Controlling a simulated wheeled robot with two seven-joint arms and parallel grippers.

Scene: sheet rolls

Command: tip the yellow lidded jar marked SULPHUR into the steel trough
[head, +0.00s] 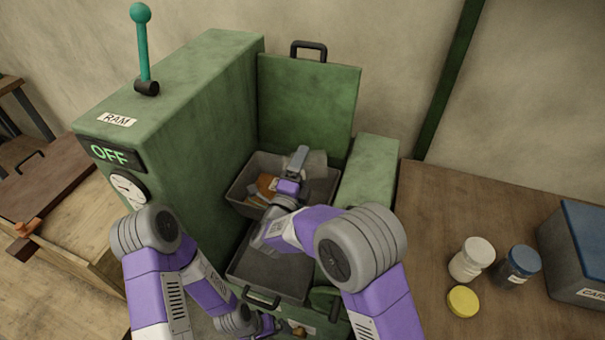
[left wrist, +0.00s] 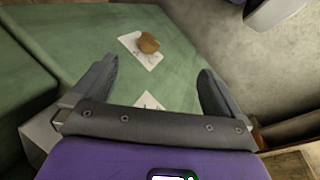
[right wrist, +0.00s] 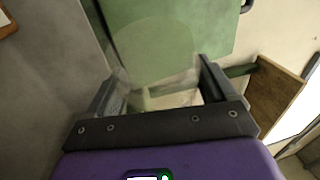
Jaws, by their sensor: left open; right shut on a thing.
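My right gripper (head: 297,162) is over the grey trough (head: 237,188) inside the green machine. In the right wrist view it is shut on a clear, see-through jar (right wrist: 160,72), with a pale yellowish patch at its lower part. No SULPHUR label is readable. A yellow lid (head: 463,301) lies apart on the wooden table. The trough holds an orange-brown piece (head: 266,184) and pale scraps, partly hidden by my right arm. My left gripper (left wrist: 160,95) is open and empty, facing a green panel with a tan knob (left wrist: 148,43).
A white-lidded jar (head: 478,250), a blue-lidded jar (head: 524,260) and a grey bin with a blue lid (head: 575,245) stand on the right table (head: 440,205).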

